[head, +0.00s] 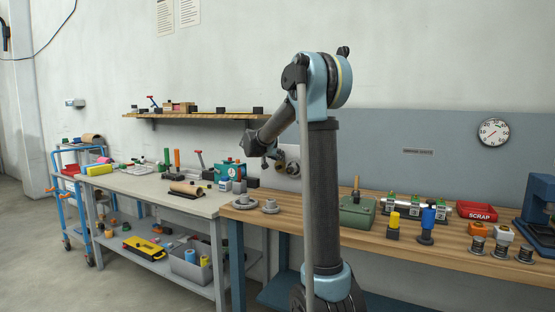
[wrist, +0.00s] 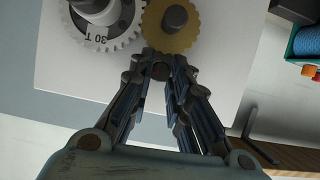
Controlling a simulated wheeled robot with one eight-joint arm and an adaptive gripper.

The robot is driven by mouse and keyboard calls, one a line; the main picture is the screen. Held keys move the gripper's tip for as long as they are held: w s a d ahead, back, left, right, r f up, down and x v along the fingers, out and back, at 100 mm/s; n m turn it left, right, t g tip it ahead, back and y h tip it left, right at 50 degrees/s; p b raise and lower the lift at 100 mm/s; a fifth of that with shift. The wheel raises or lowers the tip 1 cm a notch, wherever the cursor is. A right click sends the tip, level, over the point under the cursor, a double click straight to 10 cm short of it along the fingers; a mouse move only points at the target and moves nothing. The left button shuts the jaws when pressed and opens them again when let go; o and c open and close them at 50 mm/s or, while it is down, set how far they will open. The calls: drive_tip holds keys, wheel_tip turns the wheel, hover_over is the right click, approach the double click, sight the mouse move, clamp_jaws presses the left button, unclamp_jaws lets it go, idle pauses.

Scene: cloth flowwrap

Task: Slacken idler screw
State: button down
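In the wrist view a white plate (wrist: 70,63) carries a grey gear (wrist: 132,28) marked 30 T and a brass gear (wrist: 182,42) beside it. A small dark round head, apparently the idler screw (wrist: 160,71), shows just below the brass gear. My gripper (wrist: 162,62) has its fingers drawn close together, one on each side of this head, and looks shut on it; exact contact is hard to see. In the head view my gripper (head: 271,160) is at the white plate (head: 284,178), and the gears are partly hidden.
A grey table (head: 140,183) with tools stands at left. A shelf (head: 195,115) hangs above.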

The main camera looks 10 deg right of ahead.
drive_tip(key=shift+h, duration=0.3)
drive_tip(key=n, duration=0.1)
drive_tip(key=n+g+h, duration=0.1)
drive_tip(key=shift+w+a+n, duration=0.15)
drive_tip(key=shift+a+n, duration=0.1)
drive_tip(key=shift+n, duration=0.15)
drive_tip(key=shift+f+n+h, duration=0.1)
drive_tip(key=shift+n+h, duration=0.5)
drive_tip(key=c, duration=1.5)
unclamp_jaws()
drive_tip(key=shift+a, duration=0.1)
drive_tip(key=v, duration=1.1)
drive_tip(key=shift+a, duration=0.35)
